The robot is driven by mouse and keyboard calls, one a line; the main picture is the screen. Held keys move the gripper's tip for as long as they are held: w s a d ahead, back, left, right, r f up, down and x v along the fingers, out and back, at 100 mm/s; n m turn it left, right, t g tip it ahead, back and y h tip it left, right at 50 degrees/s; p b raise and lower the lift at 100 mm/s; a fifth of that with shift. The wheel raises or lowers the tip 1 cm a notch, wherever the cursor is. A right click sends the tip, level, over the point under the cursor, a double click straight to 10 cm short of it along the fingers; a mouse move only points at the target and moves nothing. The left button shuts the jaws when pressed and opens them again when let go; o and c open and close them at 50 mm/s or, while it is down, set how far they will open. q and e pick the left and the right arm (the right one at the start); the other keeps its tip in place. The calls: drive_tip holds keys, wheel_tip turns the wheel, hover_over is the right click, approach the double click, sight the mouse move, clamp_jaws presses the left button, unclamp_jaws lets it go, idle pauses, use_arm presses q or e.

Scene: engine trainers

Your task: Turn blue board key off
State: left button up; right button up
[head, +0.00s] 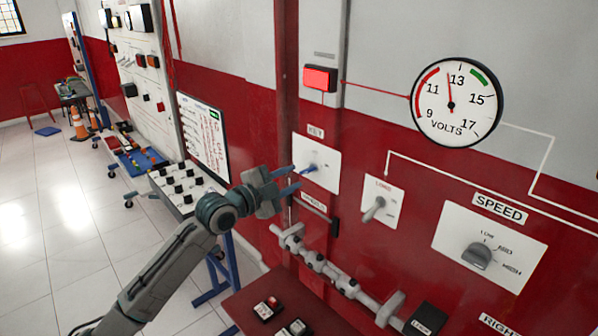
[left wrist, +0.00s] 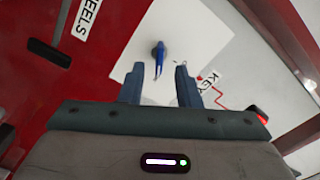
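The blue key (head: 310,169) sits in the white KEY plate (head: 327,158) on the red board. In the left wrist view the key (left wrist: 159,57) stands out from its plate (left wrist: 187,31), just beyond my fingertips. My left gripper (head: 296,178) is in front of the plate, close to the key. Whether a fingertip touches the key I cannot tell. My right gripper is not in view.
A lit red lamp (head: 320,78) is above the key plate. A LOADS switch (head: 374,209), a SPEED knob (head: 477,256) and a voltmeter (head: 455,102) are to the right. A grey pipe-like bar (head: 335,275) runs below. A whiteboard (head: 203,137) stands to the left.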

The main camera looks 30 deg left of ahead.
sight(303, 173)
use_arm(q)
drive_tip(key=shift+p+x, duration=0.55)
drive_tip(key=shift+x, duration=1.2)
clamp_jaws()
